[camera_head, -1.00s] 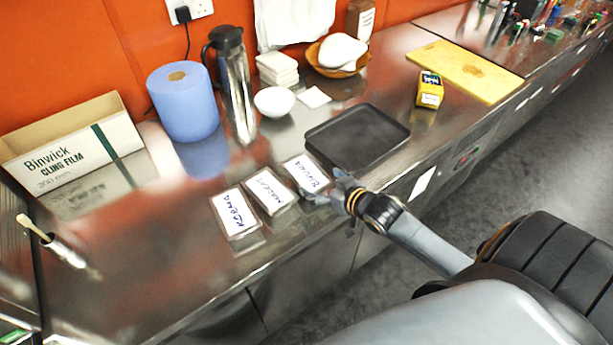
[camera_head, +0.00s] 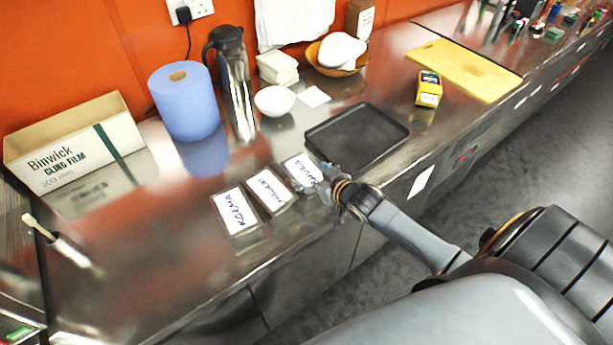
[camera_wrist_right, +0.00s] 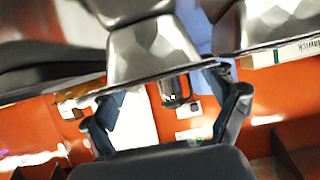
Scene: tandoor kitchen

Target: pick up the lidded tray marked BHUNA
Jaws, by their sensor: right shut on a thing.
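The lidded tray marked BHUNA (camera_head: 302,170) has a white lid and is the rightmost of three labelled trays near the counter's front edge. My right gripper (camera_head: 329,182) is shut on its front right end and covers part of that end. In the right wrist view, a faceted foil tray (camera_wrist_right: 150,48) shows just beyond the gripper (camera_wrist_right: 168,105), whose two fingers stand apart on either side. I cannot tell whether the tray is clear of the counter. My left gripper is not in view.
A second lidded tray (camera_head: 270,190) stands close left of BHUNA, with the KORMA tray (camera_head: 237,212) beyond it. A black tray (camera_head: 357,136) lies just behind right. A white bowl (camera_head: 274,101) and steel flask (camera_head: 236,85) stand further back.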

